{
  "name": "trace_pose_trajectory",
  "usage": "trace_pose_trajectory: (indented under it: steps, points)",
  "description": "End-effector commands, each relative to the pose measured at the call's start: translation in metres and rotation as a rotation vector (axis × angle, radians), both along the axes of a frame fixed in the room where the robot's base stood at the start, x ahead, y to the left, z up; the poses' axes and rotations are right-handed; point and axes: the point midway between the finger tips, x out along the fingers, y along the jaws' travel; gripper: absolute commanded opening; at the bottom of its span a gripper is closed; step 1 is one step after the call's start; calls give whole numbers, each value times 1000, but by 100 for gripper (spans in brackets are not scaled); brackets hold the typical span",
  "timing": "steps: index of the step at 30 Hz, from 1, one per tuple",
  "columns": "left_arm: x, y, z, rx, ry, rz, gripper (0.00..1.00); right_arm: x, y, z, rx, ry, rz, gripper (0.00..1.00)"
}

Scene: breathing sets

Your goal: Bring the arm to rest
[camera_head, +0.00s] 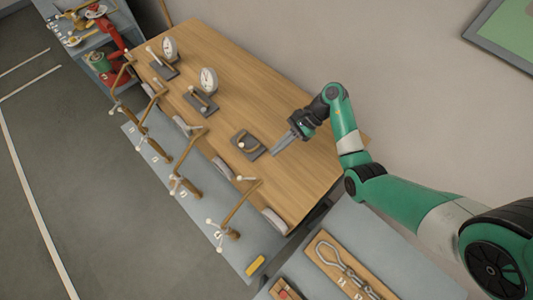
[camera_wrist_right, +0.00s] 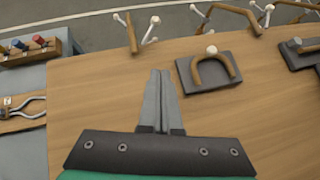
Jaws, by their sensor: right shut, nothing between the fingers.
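My right arm is green and white and reaches in from the right in the head view. Its gripper (camera_head: 278,150) is over the wooden table (camera_head: 300,180), with its fingers together and nothing between them. In the right wrist view the two grey fingers (camera_wrist_right: 158,100) lie side by side above the bare wood. A dark grey plate with a curved brown handle (camera_head: 247,144) is just beyond the fingertips; it also shows in the right wrist view (camera_wrist_right: 208,72), right of the fingers and apart from them. My left gripper is not in view.
Two round white gauges (camera_head: 209,80) stand on the table at the upper left. Several brown rods with white knobs (camera_head: 185,185) line the front side. A grey surface with a tool board (camera_head: 340,265) is at the bottom. Bare wood lies around the right gripper.

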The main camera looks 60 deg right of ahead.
Motion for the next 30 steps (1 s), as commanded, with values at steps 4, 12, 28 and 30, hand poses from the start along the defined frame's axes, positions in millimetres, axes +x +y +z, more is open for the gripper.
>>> trace_pose_trajectory:
  steps: [4, 12, 28, 30]
  points:
    - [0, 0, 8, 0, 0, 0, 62, -4, -14, 15, 1, 0, -2, 0]
    - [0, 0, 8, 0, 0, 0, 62, -6, -18, 17, 2, 1, 0, 0]
    - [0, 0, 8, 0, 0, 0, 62, 2, -2, 18, -2, -3, 46, 0]
    - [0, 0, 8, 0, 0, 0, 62, 17, 24, 28, -19, -23, 126, 0]
